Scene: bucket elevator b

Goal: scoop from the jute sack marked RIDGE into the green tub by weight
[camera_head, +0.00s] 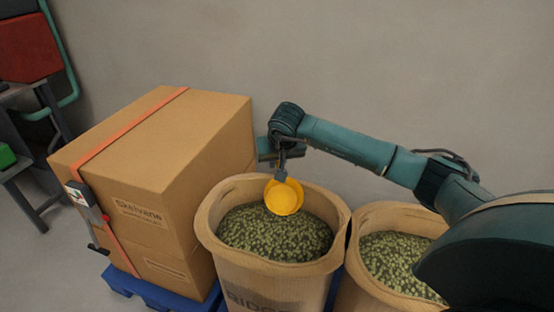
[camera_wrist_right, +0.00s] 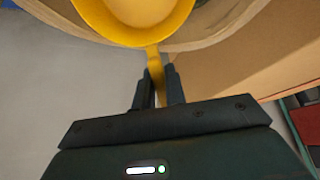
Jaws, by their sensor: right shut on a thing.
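The jute sack marked RIDGE (camera_head: 212,248) stands open in the head view, holding green-grey pellets (camera_head: 270,237). My right gripper (camera_head: 281,168) is shut on the handle of a yellow scoop (camera_head: 284,198), above the back part of this sack's mouth. The scoop's round bowl hangs over the pellets; whether it touches them I cannot tell. The scoop also shows at the top of the right wrist view (camera_wrist_right: 145,14), with its handle between the fingers. I see no pellets in the bowl. A small green thing (camera_head: 6,156) at the left edge may be the green tub, mostly cut off. My left gripper is not in view.
A second open sack of pellets (camera_head: 385,215) stands close on the right, partly behind my right arm. A tall strapped carton (camera_head: 160,150) on a blue pallet (camera_head: 150,292) stands close left. A grey metal frame (camera_head: 38,190) and red box (camera_head: 28,48) are far left.

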